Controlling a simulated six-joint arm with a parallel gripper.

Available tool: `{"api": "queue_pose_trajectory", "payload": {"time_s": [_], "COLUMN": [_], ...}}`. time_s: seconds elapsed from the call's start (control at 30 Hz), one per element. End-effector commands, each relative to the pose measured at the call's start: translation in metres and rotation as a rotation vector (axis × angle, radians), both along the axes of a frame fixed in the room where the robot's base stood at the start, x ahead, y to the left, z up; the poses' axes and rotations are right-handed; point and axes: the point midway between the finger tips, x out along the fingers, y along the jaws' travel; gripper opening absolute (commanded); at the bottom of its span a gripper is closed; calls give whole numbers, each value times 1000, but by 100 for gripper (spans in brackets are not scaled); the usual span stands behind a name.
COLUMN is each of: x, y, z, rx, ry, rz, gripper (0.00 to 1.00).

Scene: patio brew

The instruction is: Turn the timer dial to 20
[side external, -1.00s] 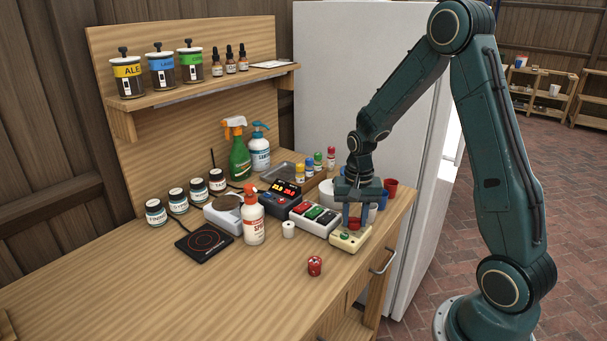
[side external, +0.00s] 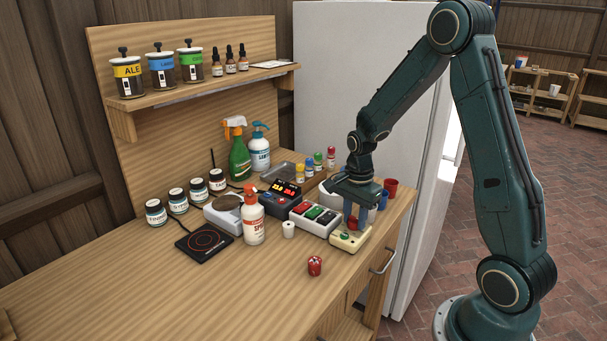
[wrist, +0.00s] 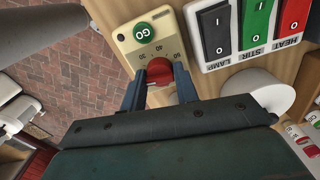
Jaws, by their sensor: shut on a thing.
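The timer is a cream box (side external: 346,246) near the front right of the bench, and it shows in the wrist view (wrist: 122,42) with a green GO button (wrist: 144,31). Its red dial (wrist: 160,71) has scale numbers printed around it, upside down in the wrist view; I cannot make out a pointer on the dial. My gripper (wrist: 161,84) is shut on the dial, one blue finger on each side. In the side view my gripper (side external: 354,215) points down onto the timer and partly hides the dial.
A switch box (side external: 314,218) with LAMP, STIR and HEAT rockers (wrist: 253,27) stands close beside the timer. Blue and red cups (side external: 390,187) stand behind my gripper. The front left bench is clear.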

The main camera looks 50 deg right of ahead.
Motion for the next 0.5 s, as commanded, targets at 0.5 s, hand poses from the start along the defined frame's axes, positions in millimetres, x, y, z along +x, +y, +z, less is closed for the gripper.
{"api": "queue_pose_trajectory", "payload": {"time_s": [0.5], "x": [1], "y": [-1], "z": [2], "rx": [-3], "ry": [-4], "rz": [-20], "gripper": [36]}}
